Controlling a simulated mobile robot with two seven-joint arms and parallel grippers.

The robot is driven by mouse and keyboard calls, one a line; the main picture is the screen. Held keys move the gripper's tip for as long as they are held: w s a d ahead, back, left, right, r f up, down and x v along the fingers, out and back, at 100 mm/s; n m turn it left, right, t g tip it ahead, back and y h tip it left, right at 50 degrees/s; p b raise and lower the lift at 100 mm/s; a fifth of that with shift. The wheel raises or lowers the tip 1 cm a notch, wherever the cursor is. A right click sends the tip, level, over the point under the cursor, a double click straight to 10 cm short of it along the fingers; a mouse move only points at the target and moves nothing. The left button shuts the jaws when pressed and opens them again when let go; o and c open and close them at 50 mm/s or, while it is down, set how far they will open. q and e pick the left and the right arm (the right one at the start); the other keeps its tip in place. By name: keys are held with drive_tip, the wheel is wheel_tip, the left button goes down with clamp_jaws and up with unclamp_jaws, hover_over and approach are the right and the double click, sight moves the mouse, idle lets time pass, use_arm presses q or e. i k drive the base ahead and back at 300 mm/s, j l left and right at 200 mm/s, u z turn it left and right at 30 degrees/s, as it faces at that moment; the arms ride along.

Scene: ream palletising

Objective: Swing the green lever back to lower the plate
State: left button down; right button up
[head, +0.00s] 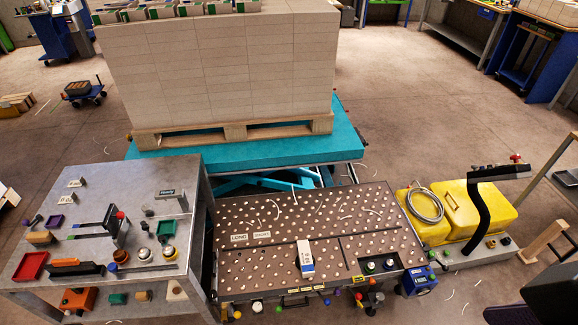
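The perforated plate (300,222) is the dark brown top of the middle bench, dotted with white spots. A white and blue block (305,258) stands on the dark top by a raised strip. Neither of my grippers is clearly in view.
A teal lift table (245,151) behind carries a pallet (232,134) of stacked reams. A grey bench (45,262) with trays and knobs stands left. A yellow case (478,206) and a black curved post (478,205) stand right. The floor further right is mostly open.

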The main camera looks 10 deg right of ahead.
sight(278, 309)
drive_tip(key=k+l+z, duration=0.1)
drive_tip(key=k+z, duration=0.15)
drive_tip(key=k, duration=0.2)
drive_tip(key=j+z, duration=0.3)
drive_tip(key=j, duration=0.35)
drive_tip(key=j+z, duration=0.35)
drive_tip(key=j, duration=0.35)
drive_tip(key=k+j+z, duration=0.15)
drive_tip(key=j+z, duration=0.15)
drive_tip(key=j, duration=0.35)
drive_tip(key=i+l+u, duration=0.15)
drive_tip(key=l+u, duration=0.15)
drive_tip(key=l, duration=0.25)
drive_tip(key=i+l+u, duration=0.1)
drive_tip(key=l+u, duration=0.15)
drive_tip(key=l, duration=0.25)
drive_tip(key=l+u, duration=0.3)
drive_tip(key=l, duration=0.3)
drive_tip(key=l+u, duration=0.3)
drive_tip(key=l, duration=0.25)
drive_tip(key=l+u, duration=0.3)
drive_tip(key=l, duration=0.3)
drive_tip(key=k+l+u, duration=0.25)
drive_tip(key=l, duration=0.3)
drive_tip(key=l+u, duration=0.3)
drive_tip(key=l, duration=0.25)
drive_tip(key=k, duration=0.05)
